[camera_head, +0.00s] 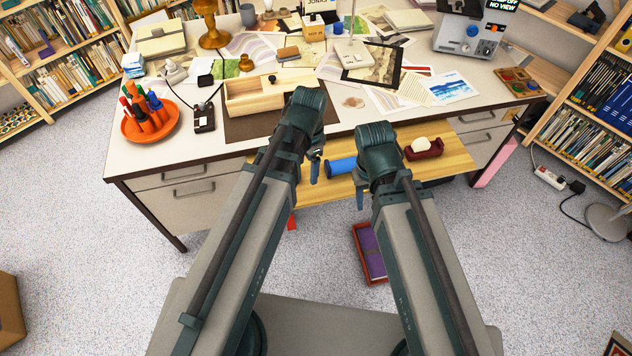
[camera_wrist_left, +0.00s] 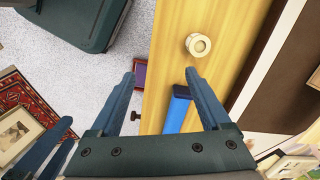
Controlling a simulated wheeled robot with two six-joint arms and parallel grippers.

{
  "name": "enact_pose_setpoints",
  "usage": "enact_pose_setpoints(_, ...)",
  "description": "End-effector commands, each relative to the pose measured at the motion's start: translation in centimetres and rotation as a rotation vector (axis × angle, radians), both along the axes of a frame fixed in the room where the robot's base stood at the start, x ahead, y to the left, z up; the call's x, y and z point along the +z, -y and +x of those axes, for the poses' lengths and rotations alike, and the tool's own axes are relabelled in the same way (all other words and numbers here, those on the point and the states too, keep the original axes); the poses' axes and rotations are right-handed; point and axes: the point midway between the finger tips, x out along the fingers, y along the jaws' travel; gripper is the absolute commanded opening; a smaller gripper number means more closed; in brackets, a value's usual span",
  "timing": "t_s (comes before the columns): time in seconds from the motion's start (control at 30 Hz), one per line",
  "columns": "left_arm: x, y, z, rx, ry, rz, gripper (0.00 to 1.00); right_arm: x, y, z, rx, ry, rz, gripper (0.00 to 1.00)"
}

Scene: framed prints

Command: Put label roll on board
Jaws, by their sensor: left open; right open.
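A cream ring-shaped roll (camera_wrist_left: 198,44), which looks like the label roll, rests on a yellow wooden surface (camera_wrist_left: 172,30) in the left wrist view. My left arm seems to hide the roll in the head view. The wooden surface (camera_head: 450,161) juts from the desk's front. A dark brown panel (camera_head: 240,130) lies on the desk; I cannot tell which of the two is the board. My left gripper (camera_wrist_left: 160,78) is open and empty, above the surface's front edge and apart from the roll. My right gripper (camera_head: 359,190) is open, near that edge and right of the left one.
A blue cylinder (camera_head: 341,166) and a dark red tape dispenser (camera_head: 423,150) are on the wooden surface. A wooden box (camera_head: 262,100) stands on the brown panel. An orange pen holder (camera_head: 150,122) is at the desk's left. A red tray (camera_head: 361,240) lies on the floor.

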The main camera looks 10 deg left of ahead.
Motion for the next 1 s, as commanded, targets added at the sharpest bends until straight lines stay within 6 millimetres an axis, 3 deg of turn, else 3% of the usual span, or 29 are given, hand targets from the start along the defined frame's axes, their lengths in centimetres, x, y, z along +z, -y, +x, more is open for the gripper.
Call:
enact_pose_setpoints(0.03, 0.0, 1.2, -2.0, 0.082, 0.001, 0.012, 0.81, 0.0, 0.0, 0.0, 0.0, 0.0, 0.0, 0.5)
enact_pose_setpoints(0.1, 0.0, 2.4, -3.6, 0.206, 0.007, 0.03, 0.81, 0.0, 0.0, 0.0, 0.0, 0.0, 0.0, 0.5)
enact_pose_setpoints(0.33, 0.1, 4.7, -7.2, 0.497, 0.031, 0.069, 0.81, 0.0, 0.0, 0.0, 0.0, 0.0, 0.0, 0.5)
enact_pose_setpoints(0.77, 0.2, 5.2, -7.8, 0.572, 0.038, 0.077, 0.81, 0.1, 0.0, 0.0, 0.0, 0.0, 0.0, 0.5)
enact_pose_setpoints(1.0, 2.7, 5.2, -7.8, 0.57, 0.038, 0.076, 0.81, 2.6, 0.0, 0.0, 0.0, 0.0, 0.0, 0.5)
